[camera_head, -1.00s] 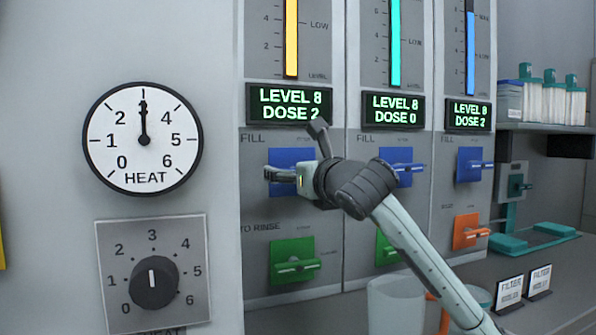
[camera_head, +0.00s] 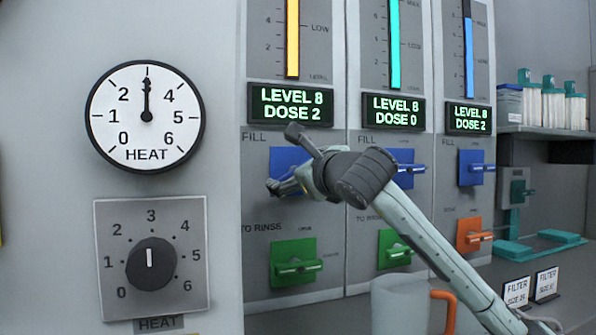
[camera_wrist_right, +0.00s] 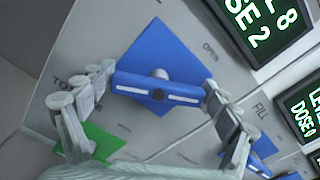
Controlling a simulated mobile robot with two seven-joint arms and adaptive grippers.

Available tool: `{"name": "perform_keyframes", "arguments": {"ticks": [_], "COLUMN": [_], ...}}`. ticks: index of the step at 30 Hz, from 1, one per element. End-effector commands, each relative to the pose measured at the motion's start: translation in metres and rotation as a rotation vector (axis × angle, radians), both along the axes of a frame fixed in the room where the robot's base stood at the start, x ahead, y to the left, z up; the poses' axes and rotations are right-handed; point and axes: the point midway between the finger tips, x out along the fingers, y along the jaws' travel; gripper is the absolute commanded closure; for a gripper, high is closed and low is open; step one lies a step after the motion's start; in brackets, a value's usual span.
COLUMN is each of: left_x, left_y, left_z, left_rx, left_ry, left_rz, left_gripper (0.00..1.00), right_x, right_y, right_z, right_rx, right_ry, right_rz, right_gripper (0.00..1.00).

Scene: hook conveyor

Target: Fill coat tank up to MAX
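Three tank panels stand side by side, each with a level gauge, a display, a blue FILL valve and a lower valve. Which is the coat tank cannot be read. The left panel's display (camera_head: 290,106) reads LEVEL 8, DOSE 2, under a yellow gauge bar (camera_head: 292,38). My right gripper (camera_head: 285,186) is at the left panel's blue FILL valve (camera_head: 284,160) and partly hides it. In the right wrist view its open fingers (camera_wrist_right: 158,80) stand at either end of the blue lever (camera_wrist_right: 155,90); contact cannot be told. My left gripper is out of view.
A HEAT dial (camera_head: 147,117) and knob (camera_head: 151,262) are at left. Green valves (camera_head: 296,265) sit below. The middle display (camera_head: 393,110) reads LEVEL 8, DOSE 0. A cup with an orange handle (camera_head: 400,305) stands under my right arm. Filter signs (camera_head: 517,290) stand right.

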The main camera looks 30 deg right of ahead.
Motion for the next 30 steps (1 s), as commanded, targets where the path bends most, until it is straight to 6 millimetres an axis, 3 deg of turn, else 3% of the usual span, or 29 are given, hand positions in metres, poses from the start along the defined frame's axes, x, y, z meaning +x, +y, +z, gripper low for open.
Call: {"name": "perform_keyframes", "arguments": {"ticks": [13, 24, 30], "left_x": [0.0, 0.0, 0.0], "left_y": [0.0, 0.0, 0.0], "left_z": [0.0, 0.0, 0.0], "left_rx": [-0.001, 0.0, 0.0], "left_ry": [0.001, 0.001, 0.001], "left_rz": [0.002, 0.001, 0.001], "left_gripper": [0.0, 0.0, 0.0], "right_x": [-0.003, -0.058, -0.072], "right_y": [0.001, 0.014, 0.017], "right_z": [0.0, 0.0, 0.0], "right_rx": [0.001, -0.001, 0.0], "right_ry": [0.0, -0.001, 0.0], "right_rz": [0.0, 0.0, 0.0], "right_gripper": [0.0, 0.0, 0.0]}}
